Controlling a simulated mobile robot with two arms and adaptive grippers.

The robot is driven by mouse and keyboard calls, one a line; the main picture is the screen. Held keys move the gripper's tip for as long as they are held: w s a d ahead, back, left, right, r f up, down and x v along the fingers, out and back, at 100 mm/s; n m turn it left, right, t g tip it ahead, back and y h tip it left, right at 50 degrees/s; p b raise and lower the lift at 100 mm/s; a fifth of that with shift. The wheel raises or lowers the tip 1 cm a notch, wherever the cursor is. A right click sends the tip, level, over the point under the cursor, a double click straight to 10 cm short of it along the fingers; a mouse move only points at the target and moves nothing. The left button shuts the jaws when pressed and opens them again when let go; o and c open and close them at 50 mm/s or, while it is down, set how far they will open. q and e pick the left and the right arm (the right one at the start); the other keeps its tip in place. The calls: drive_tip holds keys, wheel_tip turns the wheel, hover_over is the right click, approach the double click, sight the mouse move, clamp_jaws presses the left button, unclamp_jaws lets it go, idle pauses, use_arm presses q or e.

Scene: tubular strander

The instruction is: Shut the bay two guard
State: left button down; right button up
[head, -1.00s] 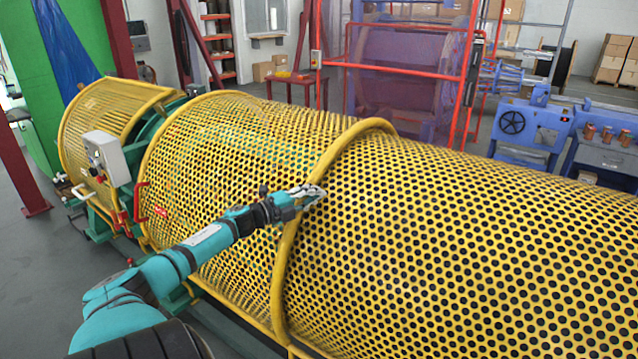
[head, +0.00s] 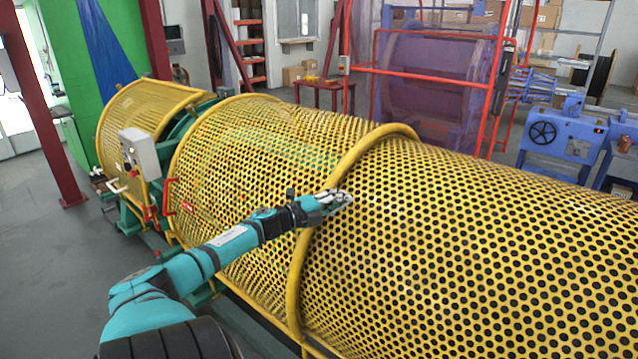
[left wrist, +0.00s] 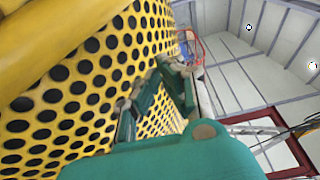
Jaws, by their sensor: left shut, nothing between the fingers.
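The yellow perforated guard covers run along the strander in sections; no bay number is legible. The middle guard section (head: 235,150), with a red handle (head: 170,196) at its left end, lies curved down over the machine. A yellow hoop (head: 300,262) parts it from the large right guard section (head: 480,240). My left gripper (head: 343,197) is shut and empty, in front of the mesh beside the hoop; whether it touches the mesh is unclear. In the left wrist view the gripper (left wrist: 168,68) is close along the yellow mesh (left wrist: 70,100). My right gripper is not in view.
A smaller yellow guard (head: 145,105) and a grey control box (head: 138,153) stand at the left end. A dark red post (head: 45,110) rises at the far left. Grey floor (head: 60,270) is clear at lower left. A red-framed cage (head: 430,85) stands behind.

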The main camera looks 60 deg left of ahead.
use_arm(q)
drive_tip(key=shift+s+a, duration=0.65)
drive_tip(key=shift+s, duration=3.65)
drive_tip(key=s+d+f+n+g+y, duration=0.35)
drive_tip(key=d+f+n, duration=0.25)
drive_tip(key=d+f, duration=0.35)
drive_tip(key=s+d+f+n+g+y, duration=0.2)
drive_tip(key=d+f+n+g, duration=0.2)
drive_tip(key=d+f+n, duration=0.55)
drive_tip(key=s+d+f+g+h, duration=0.15)
drive_tip(key=s+d, duration=0.25)
drive_tip(key=d, duration=0.4)
drive_tip(key=s+d+n+g+h, duration=0.1)
drive_tip(key=s+d+g+h, duration=0.15)
drive_tip(key=s+d, duration=0.4)
drive_tip(key=s+d+f+g+h, duration=0.1)
drive_tip(key=s+d+g, duration=0.2)
drive_tip(key=d, duration=0.6)
wheel_tip(320, 180, down, 28)
drive_tip(key=s+g, duration=0.1)
drive_tip(key=s, duration=0.1)
drive_tip(key=s+a+f+g, duration=0.1)
drive_tip(key=s+a+f, duration=0.1)
drive_tip(key=s+f, duration=1.2)
drive_tip(key=shift+s+a+y+b, duration=0.3)
drive_tip(key=shift+s+a+y, duration=0.1)
drive_tip(key=shift+s, duration=0.65)
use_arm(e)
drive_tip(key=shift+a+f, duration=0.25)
